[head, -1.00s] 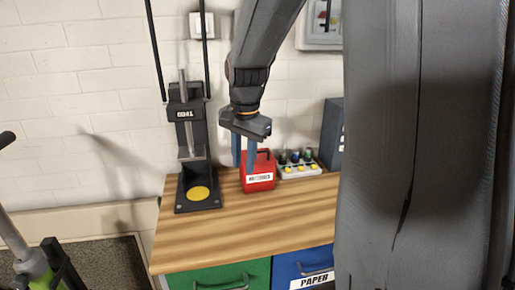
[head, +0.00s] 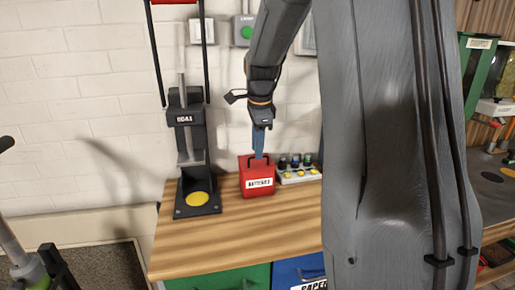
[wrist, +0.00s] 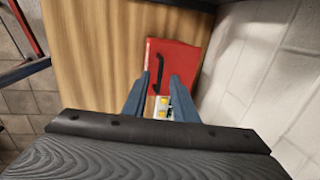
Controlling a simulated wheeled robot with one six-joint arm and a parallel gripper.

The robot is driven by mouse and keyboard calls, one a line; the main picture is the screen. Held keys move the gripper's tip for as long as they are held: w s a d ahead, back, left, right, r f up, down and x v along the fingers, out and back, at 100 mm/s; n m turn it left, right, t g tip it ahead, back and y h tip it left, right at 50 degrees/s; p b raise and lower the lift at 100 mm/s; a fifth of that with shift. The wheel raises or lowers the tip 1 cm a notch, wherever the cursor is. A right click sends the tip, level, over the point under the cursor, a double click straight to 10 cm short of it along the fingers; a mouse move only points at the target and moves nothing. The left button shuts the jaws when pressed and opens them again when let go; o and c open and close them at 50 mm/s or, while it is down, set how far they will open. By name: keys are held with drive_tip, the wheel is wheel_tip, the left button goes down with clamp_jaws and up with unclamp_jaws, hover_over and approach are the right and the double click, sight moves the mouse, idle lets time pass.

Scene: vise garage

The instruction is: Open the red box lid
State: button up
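The red box (head: 257,183) stands on the wooden bench with a white label reading BATTERIES on its front. Its lid looks shut, with a black handle (head: 258,160) on top. In the wrist view I look down on the red box (wrist: 188,58) and its dark handle (wrist: 159,72). My gripper (head: 258,152) points down over the box top. In the wrist view its two blue fingers (wrist: 162,82) are apart, one on each side of the handle's line. I cannot tell whether they touch the handle.
A control block with yellow buttons (head: 298,174) sits close to the box's right. A black press (head: 192,160) with a yellow disc stands to the left. The wooden bench top (head: 235,235) is clear in front. A wall is close behind.

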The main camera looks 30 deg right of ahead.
drive_tip(key=shift+w+f, duration=0.1)
drive_tip(key=shift+f, duration=0.55)
clamp_jaws()
idle(1.0)
